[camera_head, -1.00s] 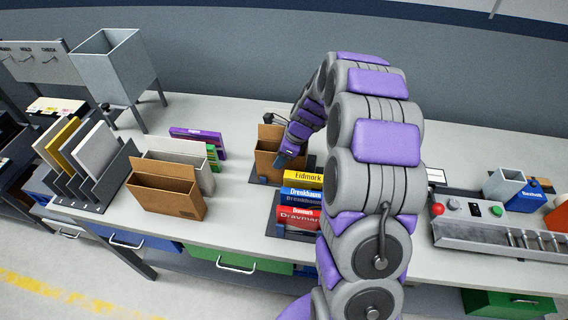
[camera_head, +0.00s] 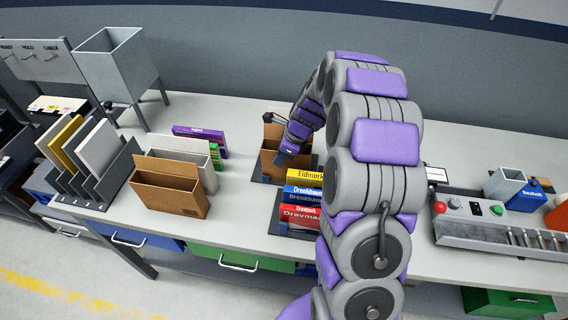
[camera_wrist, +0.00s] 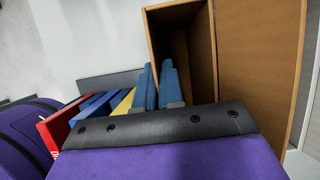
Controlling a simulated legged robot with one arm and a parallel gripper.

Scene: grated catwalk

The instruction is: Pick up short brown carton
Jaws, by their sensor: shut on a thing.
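In the wrist view, the blue fingers (camera_wrist: 157,88) are closed on the near wall of this brown carton (camera_wrist: 203,50), one finger on each side of the wall. The carton's inside looks empty where it shows. I cannot tell whether its base is off the bench. A second brown carton (camera_head: 168,192) stands apart, farther left, in front of a pale carton (camera_head: 199,163).
Stacked yellow, blue and red books (camera_head: 303,197) sit close beside the held carton. A purple box (camera_head: 203,138) and a grey file rack (camera_head: 92,180) are farther left. A control panel (camera_head: 490,232) is at right. The bench behind is clear.

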